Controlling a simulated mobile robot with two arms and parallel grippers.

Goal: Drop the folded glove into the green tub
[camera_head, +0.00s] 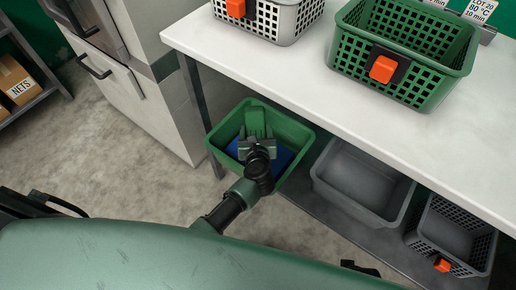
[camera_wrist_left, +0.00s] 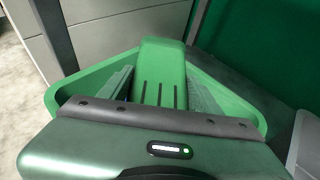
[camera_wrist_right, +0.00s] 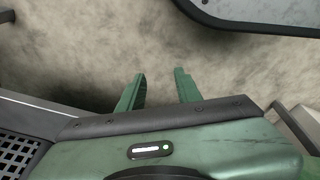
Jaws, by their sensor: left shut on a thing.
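The folded glove (camera_head: 256,120) is green with three dark lines on its back, clear in the left wrist view (camera_wrist_left: 160,75). My left gripper (camera_head: 257,143) is shut on it, a finger on each side. The glove and gripper are over the green tub (camera_head: 301,133), within its rim as seen from the head. I cannot tell how far above the tub bottom they are. Something blue (camera_head: 278,160) shows inside the tub, partly hidden by the gripper. The tub rim surrounds the glove in the left wrist view (camera_wrist_left: 62,90). My right gripper (camera_wrist_right: 160,82) is open and empty above the floor.
A grey tub (camera_head: 318,178) and a grey crate (camera_head: 430,250) with an orange tag stand right of the green tub on the low shelf. Above is a white table (camera_head: 300,72) with a green basket (camera_head: 440,85) and a light grey basket (camera_head: 290,25). Cabinets stand behind left.

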